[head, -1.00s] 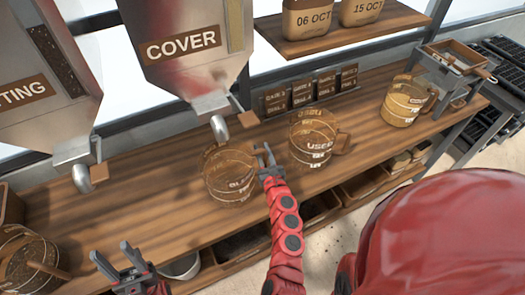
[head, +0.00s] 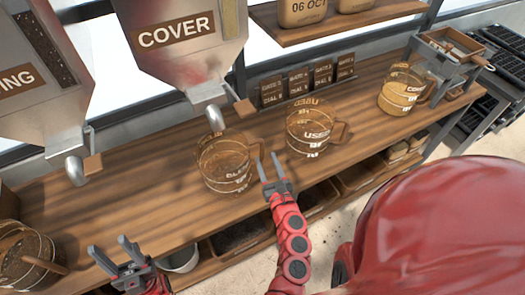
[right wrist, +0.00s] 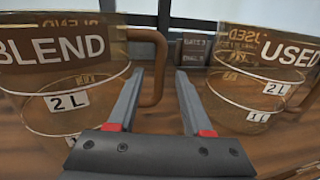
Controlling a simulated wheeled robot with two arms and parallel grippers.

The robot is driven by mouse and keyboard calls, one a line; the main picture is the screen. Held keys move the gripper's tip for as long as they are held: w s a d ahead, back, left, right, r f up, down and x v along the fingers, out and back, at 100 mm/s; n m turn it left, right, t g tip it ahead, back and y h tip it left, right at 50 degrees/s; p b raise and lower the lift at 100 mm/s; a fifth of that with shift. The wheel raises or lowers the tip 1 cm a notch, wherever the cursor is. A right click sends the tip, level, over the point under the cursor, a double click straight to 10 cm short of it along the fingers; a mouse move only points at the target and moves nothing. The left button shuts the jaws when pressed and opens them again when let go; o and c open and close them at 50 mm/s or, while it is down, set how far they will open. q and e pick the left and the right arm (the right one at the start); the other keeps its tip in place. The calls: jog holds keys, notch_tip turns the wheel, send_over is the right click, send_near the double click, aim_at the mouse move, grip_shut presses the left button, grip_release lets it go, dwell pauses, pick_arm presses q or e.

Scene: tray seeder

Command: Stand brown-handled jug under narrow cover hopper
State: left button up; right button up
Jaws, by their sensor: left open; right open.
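The clear jug marked BLEND (head: 222,172), with a brown handle (right wrist: 160,65), stands upright on the bench just below the spout (head: 214,117) of the COVER hopper (head: 180,75). Whether the spout is exactly over its mouth is hard to tell. My right gripper (head: 268,160) is open and empty just in front of the handle. In the right wrist view the handle shows beyond and between the fingers (right wrist: 160,95), apparently apart from them. My left gripper (head: 110,247) is open and empty over the front left of the bench.
A jug marked USED (head: 308,140) stands close to the right of the BLEND jug. Another jug (head: 402,92) stands further right, near a metal stand. A filled jug (head: 25,255) is at the far left. Several small label plates (head: 323,72) stand at the back.

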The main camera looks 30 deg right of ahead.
jog(key=shift+s+a, duration=0.15)
jog(key=shift+s, duration=0.65)
jog(key=shift+s+a, duration=0.1)
jog(key=shift+s, duration=0.65)
